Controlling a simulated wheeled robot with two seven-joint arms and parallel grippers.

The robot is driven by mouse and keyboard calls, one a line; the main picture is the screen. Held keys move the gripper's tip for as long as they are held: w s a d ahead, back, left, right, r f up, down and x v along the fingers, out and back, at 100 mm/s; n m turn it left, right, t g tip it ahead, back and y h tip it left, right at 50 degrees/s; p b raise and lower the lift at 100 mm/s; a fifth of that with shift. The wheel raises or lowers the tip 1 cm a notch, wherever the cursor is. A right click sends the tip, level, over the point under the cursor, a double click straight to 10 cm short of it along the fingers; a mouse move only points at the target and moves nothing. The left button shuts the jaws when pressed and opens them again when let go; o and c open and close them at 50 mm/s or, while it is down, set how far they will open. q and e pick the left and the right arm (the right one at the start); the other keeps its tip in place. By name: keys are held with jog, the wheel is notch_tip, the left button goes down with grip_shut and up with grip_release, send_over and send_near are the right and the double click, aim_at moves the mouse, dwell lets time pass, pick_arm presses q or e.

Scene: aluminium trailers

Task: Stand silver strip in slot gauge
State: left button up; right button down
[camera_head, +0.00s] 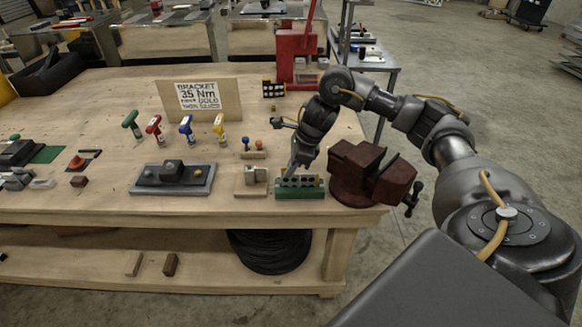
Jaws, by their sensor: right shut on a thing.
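A green block with a grey face and a row of dark openings (300,188), which looks like the slot gauge, sits near the front edge of the table. My right gripper (293,166) points down just above and behind its left end. It is shut on a thin piece that I take to be the silver strip; the piece is too small and too covered by the fingers to make out clearly. I cannot tell whether the strip touches the gauge or is in a slot. My left gripper is not in view.
A dark red vise (372,172) stands close to the right of the gauge. A wooden block with a grey metal piece (252,180) is close to its left. A grey tray (172,188), colored drivers and a sign (198,100) stand farther left and back.

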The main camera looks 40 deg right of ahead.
jog(key=shift+f, duration=0.15)
jog(key=c, duration=1.5)
grip_release()
jog(key=p+v, duration=0.1)
jog(key=v, duration=1)
jog(key=shift+a, duration=0.1)
jog(key=shift+f, duration=0.1)
